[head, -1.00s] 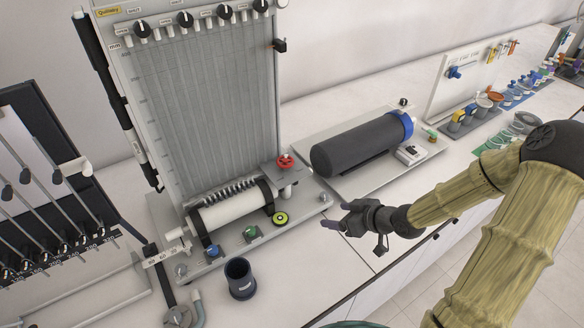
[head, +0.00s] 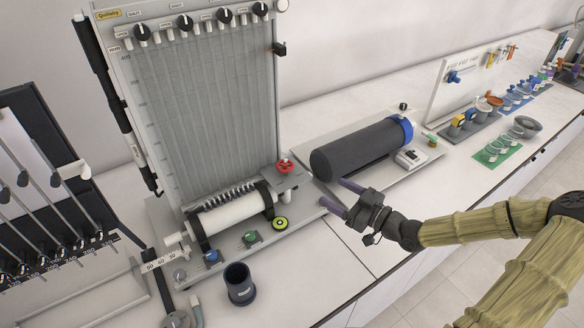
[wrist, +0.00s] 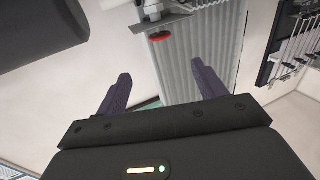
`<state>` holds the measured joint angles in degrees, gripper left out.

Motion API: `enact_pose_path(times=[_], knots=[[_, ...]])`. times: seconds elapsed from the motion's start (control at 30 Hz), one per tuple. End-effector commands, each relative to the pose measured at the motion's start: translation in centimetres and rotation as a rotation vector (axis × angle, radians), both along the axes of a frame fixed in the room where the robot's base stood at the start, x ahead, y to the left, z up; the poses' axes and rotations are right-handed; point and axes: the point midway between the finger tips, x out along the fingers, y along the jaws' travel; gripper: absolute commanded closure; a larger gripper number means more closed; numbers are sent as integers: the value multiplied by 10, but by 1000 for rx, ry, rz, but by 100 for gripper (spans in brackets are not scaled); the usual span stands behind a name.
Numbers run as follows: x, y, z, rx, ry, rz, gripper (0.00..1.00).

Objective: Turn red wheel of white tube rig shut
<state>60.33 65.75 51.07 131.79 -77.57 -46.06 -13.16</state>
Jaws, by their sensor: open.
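The red wheel (head: 285,166) sits on a grey bracket at the lower right of the tall manometer board (head: 205,110). Below and left of it lies the white tube (head: 228,214) in black clamps on the same rig. My gripper (head: 342,196) is open and empty, to the right of the red wheel and apart from it, with its fingers pointing left. In the wrist view the red wheel (wrist: 160,36) appears beyond and between the two purple fingers (wrist: 158,85), near the top.
A dark cylinder with a blue end (head: 360,148) lies on a plate right of the rig. A dark cup (head: 239,284) stands in front. Green (head: 250,238), blue (head: 212,256) and yellow-black (head: 280,223) knobs line the rig's base. Bare counter lies below my gripper.

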Motion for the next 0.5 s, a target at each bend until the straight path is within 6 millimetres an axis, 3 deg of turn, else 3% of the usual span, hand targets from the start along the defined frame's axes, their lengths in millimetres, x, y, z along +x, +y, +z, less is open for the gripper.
enact_pose_path(times=[0.5], knots=[[55,74,3,1,2,4,30]])
